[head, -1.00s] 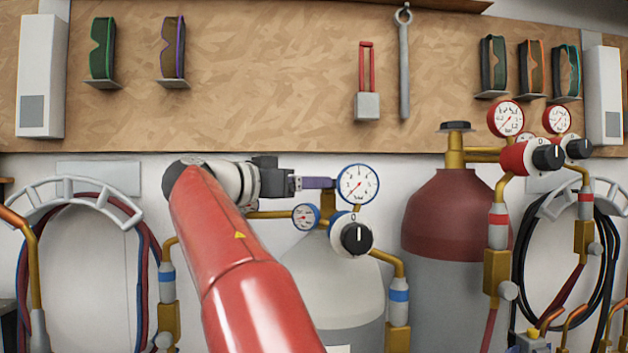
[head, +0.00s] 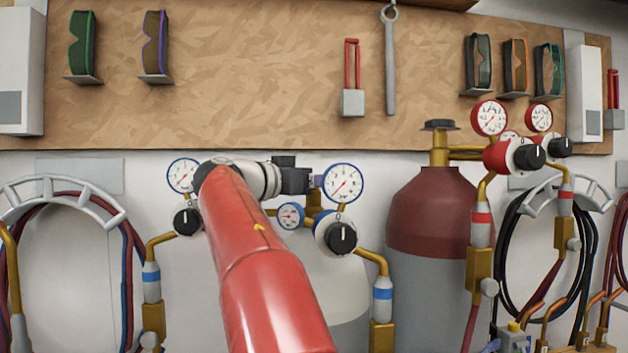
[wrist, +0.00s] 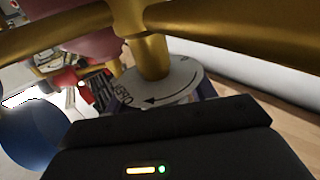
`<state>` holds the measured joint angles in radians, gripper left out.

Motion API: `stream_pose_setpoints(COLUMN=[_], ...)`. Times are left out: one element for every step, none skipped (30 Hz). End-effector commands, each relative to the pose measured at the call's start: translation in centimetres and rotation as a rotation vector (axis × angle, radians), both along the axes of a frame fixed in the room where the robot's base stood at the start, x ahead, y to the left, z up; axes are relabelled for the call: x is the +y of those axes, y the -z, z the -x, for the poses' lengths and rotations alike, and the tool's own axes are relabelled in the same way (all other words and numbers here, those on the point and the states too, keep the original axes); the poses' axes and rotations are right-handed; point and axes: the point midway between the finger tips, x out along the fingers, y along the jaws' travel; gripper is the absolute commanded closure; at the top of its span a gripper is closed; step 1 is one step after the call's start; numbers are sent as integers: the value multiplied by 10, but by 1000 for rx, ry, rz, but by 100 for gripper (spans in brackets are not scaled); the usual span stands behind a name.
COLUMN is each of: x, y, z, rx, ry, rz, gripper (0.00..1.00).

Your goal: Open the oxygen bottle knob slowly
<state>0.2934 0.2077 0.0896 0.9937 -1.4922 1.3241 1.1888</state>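The oxygen bottle (head: 335,275) is the pale bottle with blue-rimmed gauges, partly behind my red arm. Its blue-purple knob (head: 318,181) tops the brass valve, and only a sliver shows right of my gripper (head: 295,180). My black gripper is at the knob's left side and covers most of it. In the wrist view the knob shows as a pale disc (wrist: 170,84) with lettering, a curved black arrow and a blue edge, just beyond the gripper's dark body. The fingertips are hidden, so I cannot tell their opening or whether they grip the knob.
A blue-rimmed gauge (head: 343,182) and black regulator knob (head: 342,237) stand close right of my gripper. The red-topped bottle (head: 432,215) is farther right. Brass pipes (wrist: 150,35) cross close by in the wrist view. Hoses hang on both sides.

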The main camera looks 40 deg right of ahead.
Motion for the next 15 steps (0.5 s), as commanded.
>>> stream_pose_setpoints(x=[0, 0, 0, 0, 0, 0, 0, 0, 0, 0, 0, 0, 0, 0, 0], y=[0, 0, 0, 0, 0, 0, 1, 2, 4, 5, 6, 6, 6, 5, 4], z=[0, 0, 0, 0, 0, 0, 0, 1, 1, 1, 1, 2, 1, 1, 1], rx=[0, 0, 0, 0, 0, 0, 0, -1, -2, -2, -2, -3, -3, -2, -2], ry=[0, 0, 0, 0, 0, -3, -9, -20, -41, -62, -87, -121, -146, -170, -197], rz=[0, 0, 0, 0, 0, 0, 0, 0, 0, -1, 1, 1, 1, 1, 1], gripper=[54, 58, 63, 67, 67, 67, 67, 67, 67, 67, 67, 67, 67, 67, 67])
